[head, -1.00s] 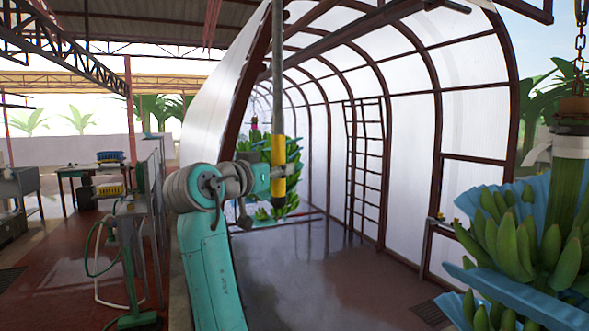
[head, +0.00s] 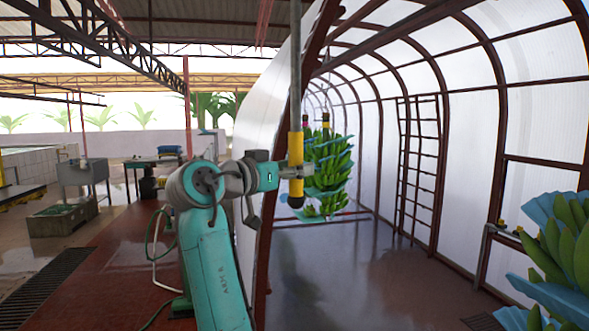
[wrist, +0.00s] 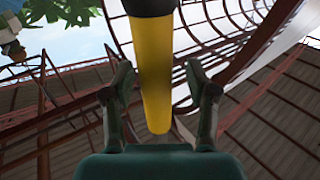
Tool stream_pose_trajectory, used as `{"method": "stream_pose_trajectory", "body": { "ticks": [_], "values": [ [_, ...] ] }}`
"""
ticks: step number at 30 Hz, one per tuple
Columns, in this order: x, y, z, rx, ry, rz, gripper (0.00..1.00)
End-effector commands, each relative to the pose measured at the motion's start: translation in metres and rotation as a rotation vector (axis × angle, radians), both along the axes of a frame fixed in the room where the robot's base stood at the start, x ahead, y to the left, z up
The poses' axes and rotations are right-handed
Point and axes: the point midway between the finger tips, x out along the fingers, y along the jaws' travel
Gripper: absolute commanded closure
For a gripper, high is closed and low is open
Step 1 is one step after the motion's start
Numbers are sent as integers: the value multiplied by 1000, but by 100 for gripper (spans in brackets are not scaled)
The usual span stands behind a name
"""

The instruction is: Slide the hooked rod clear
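The rod (head: 295,75) is a long grey pole with a yellow sleeve and a dark rounded lower end. It stands nearly upright in the head view, and its top and any hook are out of frame. In the wrist view the yellow sleeve (wrist: 155,85) runs between the two fingers of my gripper (wrist: 158,72).
A hanging banana bunch (head: 330,165) is behind the rod, inside the arched tunnel. A nearer bunch (head: 560,245) with blue sheets is at the right edge. A ladder-like frame (head: 420,165) stands by the tunnel wall. Open wet floor (head: 360,265) lies between.

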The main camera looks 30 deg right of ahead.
Motion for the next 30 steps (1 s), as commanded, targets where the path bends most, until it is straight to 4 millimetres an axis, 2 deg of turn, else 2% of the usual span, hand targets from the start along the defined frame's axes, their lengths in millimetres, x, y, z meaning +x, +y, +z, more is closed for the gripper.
{"method": "stream_pose_trajectory", "body": {
  "ticks": [8,11,21,25,30],
  "values": [
    [-2,7,0,0,0,0,42],
    [-6,20,0,1,0,1,42],
    [-26,83,0,0,-1,4,42],
    [-31,101,0,0,0,3,42],
    [-36,113,0,1,0,1,42]
  ]
}}
